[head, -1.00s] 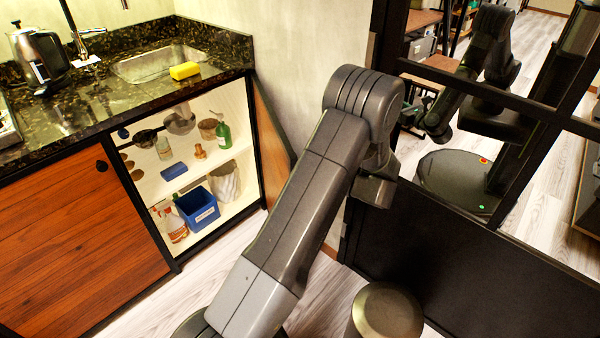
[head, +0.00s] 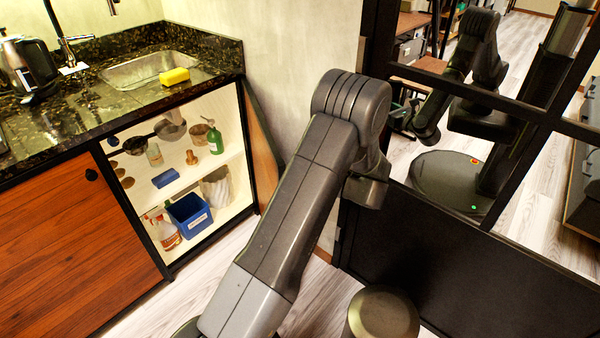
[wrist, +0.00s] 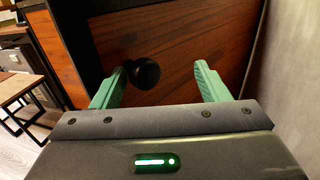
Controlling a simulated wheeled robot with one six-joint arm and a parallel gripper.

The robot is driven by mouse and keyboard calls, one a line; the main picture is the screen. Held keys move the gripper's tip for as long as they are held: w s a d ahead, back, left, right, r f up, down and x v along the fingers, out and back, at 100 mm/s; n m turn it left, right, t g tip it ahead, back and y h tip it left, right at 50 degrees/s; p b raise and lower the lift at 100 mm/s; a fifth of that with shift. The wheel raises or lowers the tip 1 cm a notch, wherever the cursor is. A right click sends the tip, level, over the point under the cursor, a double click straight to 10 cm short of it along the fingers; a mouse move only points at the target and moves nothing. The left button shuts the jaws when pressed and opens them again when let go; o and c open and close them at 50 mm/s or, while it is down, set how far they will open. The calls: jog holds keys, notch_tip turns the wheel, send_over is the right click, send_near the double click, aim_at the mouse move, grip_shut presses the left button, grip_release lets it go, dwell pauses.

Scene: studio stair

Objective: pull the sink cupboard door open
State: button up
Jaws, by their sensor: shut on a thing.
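The sink cupboard door (head: 263,155) stands swung wide open at the right of the cupboard, seen at a steep angle in the head view. Its wooden face (wrist: 200,40) with a black frame fills much of the wrist view. My gripper (wrist: 159,68) is shut on the round black door knob (wrist: 145,73), which shows between the green fingers, close to the left one. In the head view my gripper is hidden behind my arm. The open sink cupboard (head: 247,190) shows its white inside.
The cupboard holds a blue bin (head: 189,215), a green bottle (head: 215,140), pans and other items. A closed wooden door (head: 75,250) is to the left. A yellow sponge (head: 174,76) lies by the sink (head: 135,70). A dark-framed mirror (head: 450,170) stands right; pale floor (head: 315,290) lies between.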

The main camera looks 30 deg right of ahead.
jog(key=shift+w+d+r, duration=0.15)
jog(key=shift+c, duration=0.3)
jog(key=shift+s+d, duration=0.2)
jog(key=shift+s, duration=0.05)
jog(key=shift+c, duration=0.6)
jog(key=v, duration=1.3)
jog(key=shift+s+a, duration=0.15)
jog(key=shift+s, duration=0.2)
jog(key=shift+c, duration=0.5)
jog(key=x, duration=0.8)
jog(key=shift+f, duration=0.2)
